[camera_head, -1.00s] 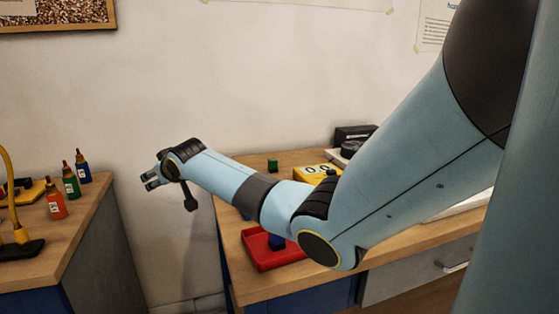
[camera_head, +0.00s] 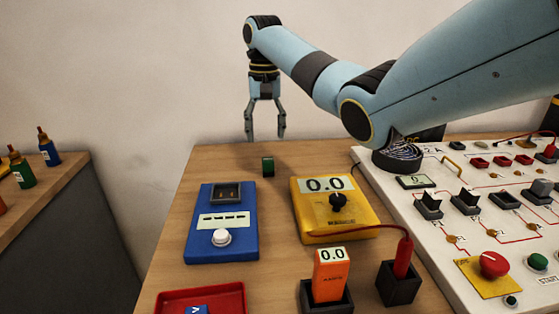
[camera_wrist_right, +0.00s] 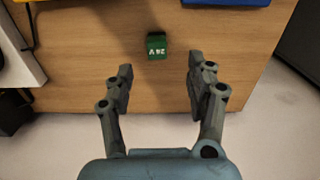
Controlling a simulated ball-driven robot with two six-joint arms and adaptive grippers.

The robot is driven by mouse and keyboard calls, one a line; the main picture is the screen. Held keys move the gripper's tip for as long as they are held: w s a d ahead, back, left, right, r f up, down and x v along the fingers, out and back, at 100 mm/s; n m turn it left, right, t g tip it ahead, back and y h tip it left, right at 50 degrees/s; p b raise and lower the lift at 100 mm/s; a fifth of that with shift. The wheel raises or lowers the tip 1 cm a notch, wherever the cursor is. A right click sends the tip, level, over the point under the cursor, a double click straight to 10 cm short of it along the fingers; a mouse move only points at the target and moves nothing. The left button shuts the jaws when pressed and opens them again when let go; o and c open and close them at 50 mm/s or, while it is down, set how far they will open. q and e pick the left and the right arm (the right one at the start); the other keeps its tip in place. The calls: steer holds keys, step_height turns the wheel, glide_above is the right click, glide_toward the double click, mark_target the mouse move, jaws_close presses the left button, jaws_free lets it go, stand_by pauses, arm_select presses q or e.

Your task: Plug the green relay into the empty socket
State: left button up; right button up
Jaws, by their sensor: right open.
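The green relay (camera_head: 268,166) stands on the wooden table near its far edge. My right gripper (camera_head: 266,137) hangs fingers down above and behind it, open and empty. In the right wrist view, the relay (camera_wrist_right: 157,45) shows white lettering and lies ahead of the spread fingertips (camera_wrist_right: 160,67), untouched. The white panel (camera_head: 455,262) at the right carries a row of dark socket-like blocks, among them one at its left end (camera_head: 428,207); a grey block (camera_head: 541,188) sits at the row's right. I cannot tell for certain which socket is empty. My left gripper is not in view.
A blue tester box (camera_head: 208,245) and a yellow meter (camera_head: 357,218) reading 0.0 stand in front of the relay. An orange meter (camera_head: 331,267), a red probe (camera_head: 403,258) with a cable and a red tray (camera_head: 235,296) are nearer. Table beside the relay is clear.

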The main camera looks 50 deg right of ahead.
mark_target(268, 161)
step_height(268, 161, down, 4)
steer(key=shift+a+r, duration=0.1)
steer(key=shift+a, duration=0.05)
steer(key=f, duration=0.5)
steer(key=shift+s+d+f+b, duration=0.1)
steer(key=shift+s+d+b, duration=0.1)
steer(key=shift+d+b, duration=0.1)
steer(key=shift+f, duration=0.15)
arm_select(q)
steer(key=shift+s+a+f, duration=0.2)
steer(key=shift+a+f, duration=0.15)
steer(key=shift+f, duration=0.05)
arm_select(e)
steer(key=shift+c, duration=0.8)
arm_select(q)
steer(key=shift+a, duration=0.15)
arm_select(e)
jaws_close()
